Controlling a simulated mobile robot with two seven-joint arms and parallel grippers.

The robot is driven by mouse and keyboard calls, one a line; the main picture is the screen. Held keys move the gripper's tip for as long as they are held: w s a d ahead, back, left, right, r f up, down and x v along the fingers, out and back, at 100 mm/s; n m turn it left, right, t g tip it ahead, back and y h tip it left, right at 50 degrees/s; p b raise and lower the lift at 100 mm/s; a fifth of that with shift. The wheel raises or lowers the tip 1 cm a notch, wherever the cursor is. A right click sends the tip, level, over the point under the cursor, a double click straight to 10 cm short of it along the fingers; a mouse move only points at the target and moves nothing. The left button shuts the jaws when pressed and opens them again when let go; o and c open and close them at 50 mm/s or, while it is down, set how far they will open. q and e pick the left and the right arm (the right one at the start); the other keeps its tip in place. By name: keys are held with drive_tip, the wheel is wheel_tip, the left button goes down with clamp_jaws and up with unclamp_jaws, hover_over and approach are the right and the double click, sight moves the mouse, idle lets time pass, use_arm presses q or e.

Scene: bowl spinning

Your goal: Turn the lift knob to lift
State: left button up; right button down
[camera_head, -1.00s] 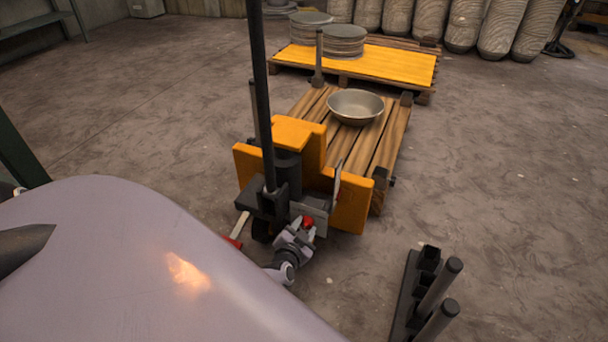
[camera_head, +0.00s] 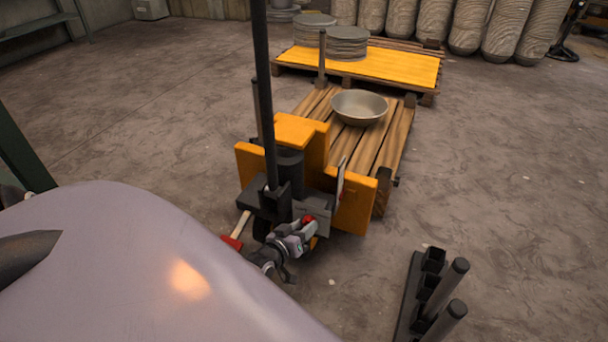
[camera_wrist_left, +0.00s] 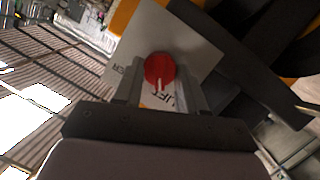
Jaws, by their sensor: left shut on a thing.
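The red lift knob (camera_head: 308,220) sits on a pale plate at the lower front of the orange pallet jack (camera_head: 352,204). In the left wrist view the round knob (camera_wrist_left: 159,70) has a white mark and lies between my two fingers, in front of a tilted white label (camera_wrist_left: 200,55) with "LIFT" printed on it. My left gripper (camera_head: 302,229) is shut on the knob; the wrist view shows the fingers (camera_wrist_left: 160,88) on either side of it. Part of the label is hidden behind the fingers. My right gripper is not in view.
The jack's dark upright handle (camera_head: 264,90) rises beside the knob. A wooden pallet (camera_head: 378,150) behind carries a metal bowl (camera_head: 359,107). A second pallet (camera_head: 400,66) holds stacked discs. A dark rack with short posts (camera_head: 410,310) stands front right; open floor lies between.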

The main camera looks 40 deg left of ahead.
use_arm(q)
drive_tip(key=shift+n+t, duration=0.3)
drive_tip(key=shift+n, duration=0.5)
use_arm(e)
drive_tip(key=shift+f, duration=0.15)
use_arm(q)
drive_tip(key=o, duration=1.1)
drive_tip(key=shift+c, duration=0.2)
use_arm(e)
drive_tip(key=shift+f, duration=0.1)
use_arm(q)
drive_tip(key=shift+s+r, duration=0.1)
drive_tip(key=shift+s, duration=0.2)
drive_tip(key=p+v, duration=0.4)
drive_tip(key=v, duration=0.2)
drive_tip(key=shift+s, duration=0.25)
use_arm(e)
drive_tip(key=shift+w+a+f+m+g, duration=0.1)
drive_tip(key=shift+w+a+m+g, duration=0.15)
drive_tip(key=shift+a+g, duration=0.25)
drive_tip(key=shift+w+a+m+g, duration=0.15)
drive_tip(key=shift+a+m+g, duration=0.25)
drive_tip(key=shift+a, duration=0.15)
use_arm(q)
drive_tip(key=shift+a, duration=0.1)
